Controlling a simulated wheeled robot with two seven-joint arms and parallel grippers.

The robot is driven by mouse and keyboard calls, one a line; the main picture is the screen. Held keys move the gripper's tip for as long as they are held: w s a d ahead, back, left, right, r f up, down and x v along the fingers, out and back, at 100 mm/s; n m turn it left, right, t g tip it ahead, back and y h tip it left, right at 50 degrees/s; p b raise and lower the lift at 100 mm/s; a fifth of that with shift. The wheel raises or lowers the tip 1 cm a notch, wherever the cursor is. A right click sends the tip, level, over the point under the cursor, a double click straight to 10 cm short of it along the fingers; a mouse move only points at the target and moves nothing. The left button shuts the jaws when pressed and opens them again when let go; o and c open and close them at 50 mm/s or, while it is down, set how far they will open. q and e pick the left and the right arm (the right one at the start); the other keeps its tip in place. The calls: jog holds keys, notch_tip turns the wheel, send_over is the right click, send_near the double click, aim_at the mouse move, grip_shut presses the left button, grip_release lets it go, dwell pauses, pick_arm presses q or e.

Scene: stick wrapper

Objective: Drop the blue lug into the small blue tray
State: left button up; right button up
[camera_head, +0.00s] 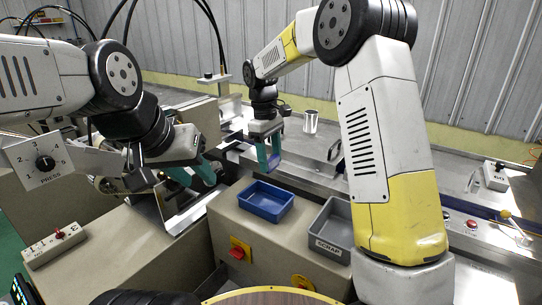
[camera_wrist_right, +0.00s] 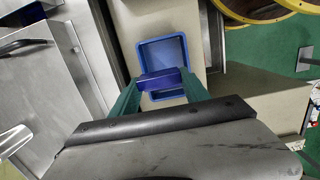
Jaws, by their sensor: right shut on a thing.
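The small blue tray (camera_head: 266,203) sits on the beige cabinet top, left of a grey tray. It also shows in the right wrist view (camera_wrist_right: 160,50), with its visible floor bare. My right gripper (camera_head: 270,163) is above and behind the tray in the head view. It is shut on the blue lug (camera_wrist_right: 163,80), which spans between its two teal fingers. In the wrist view the lug overlaps the tray's lower part, apart from it in height. My left gripper (camera_head: 206,173) is at the left, near the metal machine bed. Its finger gap is hidden.
A grey tray marked SCRAP (camera_head: 333,230) stands right of the blue tray. A metal cup (camera_head: 310,121) stands on the steel bench behind. A red-yellow switch (camera_head: 239,249) is on the cabinet front. My right arm stands right of the SCRAP tray.

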jog(key=shift+w+f, duration=0.1)
jog(key=shift+f, duration=2.85)
jog(key=o, duration=1.4)
jog(key=shift+r, duration=0.1)
jog(key=r, duration=0.7)
jog(key=shift+w+a+r, duration=0.2)
jog(key=shift+w+a, duration=0.05)
jog(key=shift+a, duration=0.1)
jog(key=shift+r, duration=0.1)
